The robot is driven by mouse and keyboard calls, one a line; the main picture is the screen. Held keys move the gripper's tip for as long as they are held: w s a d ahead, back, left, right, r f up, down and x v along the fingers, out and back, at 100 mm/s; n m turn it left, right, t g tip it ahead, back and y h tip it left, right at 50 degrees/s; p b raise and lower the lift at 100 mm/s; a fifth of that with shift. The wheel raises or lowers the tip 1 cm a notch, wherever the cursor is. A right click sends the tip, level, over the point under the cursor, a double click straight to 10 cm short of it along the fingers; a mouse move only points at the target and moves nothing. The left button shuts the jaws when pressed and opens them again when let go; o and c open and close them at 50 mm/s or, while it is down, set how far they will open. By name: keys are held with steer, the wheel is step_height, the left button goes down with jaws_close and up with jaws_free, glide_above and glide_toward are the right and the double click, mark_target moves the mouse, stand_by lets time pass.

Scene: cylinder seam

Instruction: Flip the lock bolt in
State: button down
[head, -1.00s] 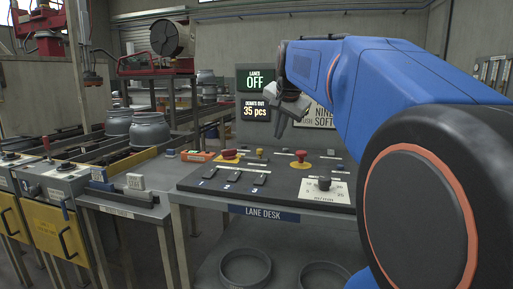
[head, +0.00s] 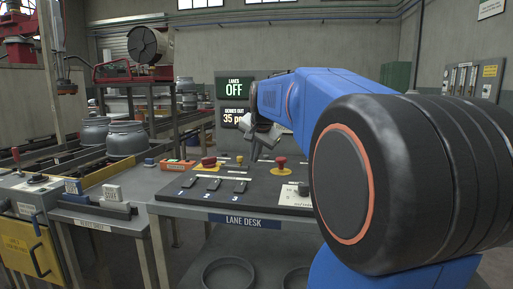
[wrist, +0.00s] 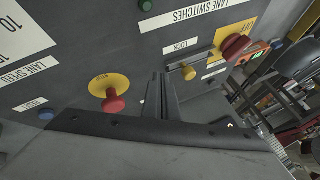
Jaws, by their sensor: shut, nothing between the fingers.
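The lock bolt shows in the wrist view as a small brass knob (wrist: 189,72) on a grey rail beside the LOCK label (wrist: 182,46). The rail runs towards a red switch (wrist: 235,46) on a yellow plate. The bolt also appears small in the head view (head: 239,159), on the lane desk (head: 215,196). My gripper (wrist: 162,78) is shut and empty, its fingers together. In the wrist view the fingertips lie just left of the brass knob, with no clear contact. In the head view my gripper (head: 257,157) hangs over the desk's back part.
A red stop button (wrist: 115,103) on a yellow disc is left of my fingers in the wrist view. A blue button (wrist: 46,115) is farther left. In the head view, black lane switches (head: 213,184) line the desk's front. The screen (head: 235,88) reads OFF.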

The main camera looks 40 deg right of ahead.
mark_target(240, 162)
steer(key=shift+w+a+f, duration=0.1)
steer(key=shift+w+f, duration=0.05)
steer(key=shift+w, duration=0.6)
steer(key=shift+w+a+f, duration=0.1)
steer(key=shift+w+f, duration=0.05)
steer(key=shift+w, duration=0.55)
steer(key=shift+w+a+f, duration=0.1)
steer(key=shift+w+f, duration=0.05)
steer(key=shift+w, duration=0.6)
steer(key=shift+w+a, duration=1.05)
steer(key=shift+w, duration=0.25)
steer(key=shift+s, duration=0.1)
